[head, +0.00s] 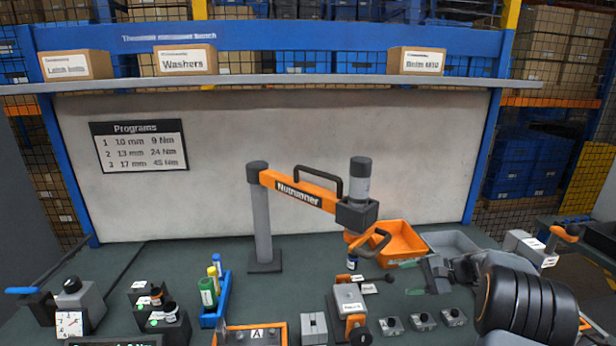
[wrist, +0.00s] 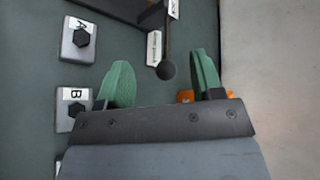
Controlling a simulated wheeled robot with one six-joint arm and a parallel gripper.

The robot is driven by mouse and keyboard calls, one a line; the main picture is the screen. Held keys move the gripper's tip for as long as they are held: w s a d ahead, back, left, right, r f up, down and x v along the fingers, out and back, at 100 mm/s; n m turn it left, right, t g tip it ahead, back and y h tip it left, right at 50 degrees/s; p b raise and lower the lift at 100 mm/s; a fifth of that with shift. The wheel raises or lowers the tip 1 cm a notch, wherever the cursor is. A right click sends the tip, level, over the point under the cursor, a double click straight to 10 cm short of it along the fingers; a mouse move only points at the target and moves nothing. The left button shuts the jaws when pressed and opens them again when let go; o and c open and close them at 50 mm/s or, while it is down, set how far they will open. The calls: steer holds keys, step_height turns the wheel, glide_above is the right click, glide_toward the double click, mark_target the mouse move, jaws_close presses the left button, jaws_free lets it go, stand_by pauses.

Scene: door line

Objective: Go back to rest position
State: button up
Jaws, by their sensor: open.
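My gripper (head: 409,279) is at the right of the bench in the head view, with its green fingers spread and pointing left. In the wrist view my gripper (wrist: 162,82) is open, with nothing gripped between its fingers. A dark lever with a black ball knob (wrist: 167,70) shows between the fingertips there, apart from both fingers. In the head view the same lever knob (head: 388,278) is just left of my fingertips, on the grey and orange fixture (head: 349,307). My dark arm reaches in from the lower right.
An orange bin (head: 398,238) and a grey bin (head: 452,240) stand behind my gripper. The orange nutrunner arm (head: 297,193) hangs over the bench to the left. Blocks with hex bolts (head: 423,320) lie in front, also in the wrist view (wrist: 78,40).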

steer(key=s+a+r+n+g+h+p, duration=0.25)
steer(key=s+a+r+n+h, duration=0.2)
steer(key=s+a+r, duration=0.4)
steer(key=s+a+n+t+h+p, duration=0.1)
steer(key=s+h, duration=0.3)
steer(key=s, duration=0.4)
steer(key=s+a+n+t+h+p, duration=0.1)
steer(key=s+a+n+h, duration=0.2)
steer(key=s, duration=0.4)
steer(key=shift+s+a+r+n+h+p, duration=0.35)
steer(key=shift+a+n, duration=0.2)
steer(key=shift+n, duration=0.3)
steer(key=shift+c, duration=0.4)
